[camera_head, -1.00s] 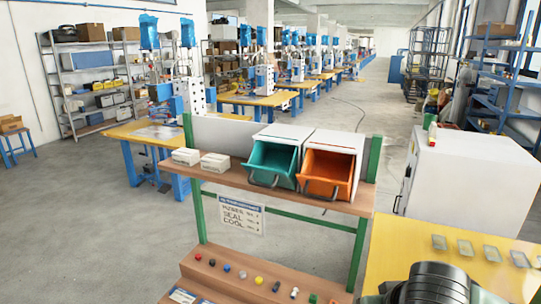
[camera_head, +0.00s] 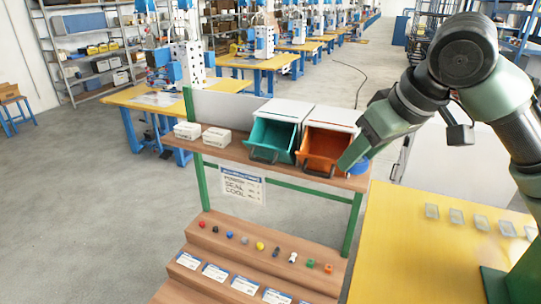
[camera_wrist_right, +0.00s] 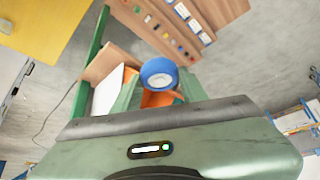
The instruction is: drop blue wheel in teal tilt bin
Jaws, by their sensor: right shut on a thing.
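The teal tilt bin (camera_head: 272,137) stands on the upper wooden shelf of the stand, under a white housing, with its open mouth facing front. My right gripper (camera_head: 357,162) reaches in from the right, beside the orange bin. It is shut on the blue wheel (camera_head: 362,168), which is mostly hidden by the gripper in the head view. In the right wrist view the blue wheel (camera_wrist_right: 158,73) shows as a blue ring with a pale centre, between the green fingers. The left gripper is not in view.
An orange tilt bin (camera_head: 325,147) stands right of the teal one, between it and my right gripper. Two white boxes (camera_head: 216,139) sit left on the shelf. Small coloured parts (camera_head: 260,246) line the lower step. A yellow table (camera_head: 420,250) is at the right.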

